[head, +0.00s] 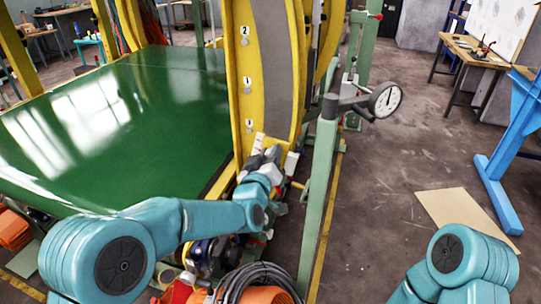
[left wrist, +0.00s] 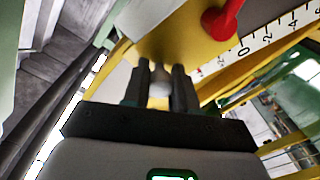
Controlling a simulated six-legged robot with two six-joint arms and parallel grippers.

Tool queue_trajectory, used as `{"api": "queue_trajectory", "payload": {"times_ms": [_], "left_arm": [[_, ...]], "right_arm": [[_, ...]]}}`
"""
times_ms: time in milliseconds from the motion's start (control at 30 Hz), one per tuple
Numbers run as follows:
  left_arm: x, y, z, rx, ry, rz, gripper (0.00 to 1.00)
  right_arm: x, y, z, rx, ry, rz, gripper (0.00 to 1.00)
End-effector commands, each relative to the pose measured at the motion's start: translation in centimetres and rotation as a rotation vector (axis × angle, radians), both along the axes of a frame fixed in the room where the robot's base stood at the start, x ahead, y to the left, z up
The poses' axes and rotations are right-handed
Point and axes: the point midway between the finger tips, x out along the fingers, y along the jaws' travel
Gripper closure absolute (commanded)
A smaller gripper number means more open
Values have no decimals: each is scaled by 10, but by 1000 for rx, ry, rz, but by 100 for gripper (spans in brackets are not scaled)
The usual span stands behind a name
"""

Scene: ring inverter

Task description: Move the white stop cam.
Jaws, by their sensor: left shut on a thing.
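My left gripper (head: 264,158) is at the lower end of the yellow ring frame (head: 240,70). In the left wrist view its two dark fingers (left wrist: 160,86) are shut on a small rounded whitish piece (left wrist: 160,80), which I take to be part of the white stop cam. A pale block (left wrist: 143,14) shows just beyond the fingers against yellow metal. In the head view a small white part (head: 258,141) shows just above the gripper, and the fingers largely hide what they hold. Only my right arm shows, at the lower right; its gripper is out of view.
A red knob (left wrist: 219,22) and a numbered white scale (left wrist: 262,40) are close to the left gripper. A green post (head: 318,190) and a round dial (head: 385,100) stand to its right. A green table (head: 120,120) lies to the left. Coiled black cable (head: 258,280) lies below.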

Motion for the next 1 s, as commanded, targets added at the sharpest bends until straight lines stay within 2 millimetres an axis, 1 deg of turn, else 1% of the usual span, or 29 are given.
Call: {"api": "queue_trajectory", "payload": {"times_ms": [33, 233, 333, 400, 667, 700, 767, 800, 1000], "left_arm": [[0, 1, -11, 5, 3, 1, 100], [2, 6, -48, 37, -5, 1, 100], [3, 9, -62, 55, -11, 1, 100], [3, 10, -66, 61, -12, 1, 100], [3, 10, -63, 64, -12, 0, 100], [3, 10, -63, 64, -12, 0, 70], [3, 10, -62, 64, -13, 1, 50], [3, 10, -62, 64, -13, 1, 47], [3, 10, -61, 64, -15, 1, 47]], "right_arm": [[0, 0, -9, 0, 0, 0, 100], [0, 0, -43, 0, 0, 0, 100], [0, 0, -57, 0, 0, 0, 100], [0, 0, -60, 0, 0, 0, 100], [0, 0, -57, 0, 0, 0, 100], [0, 0, -57, 0, 0, 0, 100], [0, 0, -57, 0, 0, 0, 100], [0, 0, -57, 0, 0, 0, 100], [0, 0, -57, 0, 0, 0, 100]]}}
